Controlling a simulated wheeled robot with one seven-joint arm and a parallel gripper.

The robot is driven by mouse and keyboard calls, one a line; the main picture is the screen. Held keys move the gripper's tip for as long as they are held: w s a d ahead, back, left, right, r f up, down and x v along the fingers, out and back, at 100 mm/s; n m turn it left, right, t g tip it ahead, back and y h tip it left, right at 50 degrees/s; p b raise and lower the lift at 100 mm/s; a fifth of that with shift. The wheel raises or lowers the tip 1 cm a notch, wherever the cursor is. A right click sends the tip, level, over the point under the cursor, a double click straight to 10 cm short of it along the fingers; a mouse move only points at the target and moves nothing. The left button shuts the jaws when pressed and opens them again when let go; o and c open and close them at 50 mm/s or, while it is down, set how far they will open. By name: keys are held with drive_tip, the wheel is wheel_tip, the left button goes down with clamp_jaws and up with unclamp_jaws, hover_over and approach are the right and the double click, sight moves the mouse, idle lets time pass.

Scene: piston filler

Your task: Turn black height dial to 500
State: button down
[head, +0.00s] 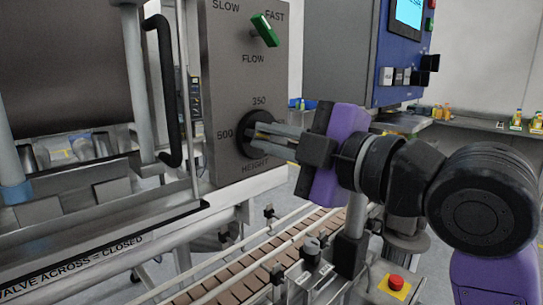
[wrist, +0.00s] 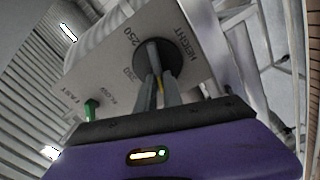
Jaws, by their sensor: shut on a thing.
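The black height dial (head: 245,143) is on the grey control panel (head: 225,75). In the head view the label 350 is above it, 500 to its left and HEIGHT below. My gripper (head: 259,131) reaches in from the right, shut on the dial's grip. The wrist view also shows the dial (wrist: 157,46) straight ahead, with my gripper's fingers (wrist: 157,78) closed on its middle. A yellow mark shows between the fingers, but they hide most of the grip, so I cannot tell the exact setting.
A green flow knob (head: 264,30) is above the dial, tilted between SLOW and FAST. A conveyor (head: 245,262) runs below the panel. A red button (head: 397,282) is at the lower right. A blue control box (head: 400,60) stands behind my arm.

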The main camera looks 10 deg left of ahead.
drive_tip(key=shift+f+n+b, duration=0.25)
drive_tip(key=shift+n+b, duration=0.55)
drive_tip(key=shift+n, duration=0.3)
drive_tip(key=c, duration=1.5)
unclamp_jaws()
drive_tip(key=shift+s, duration=0.1)
drive_tip(key=v, duration=0.7)
drive_tip(key=shift+s+d, duration=0.2)
drive_tip(key=shift+d, duration=0.1)
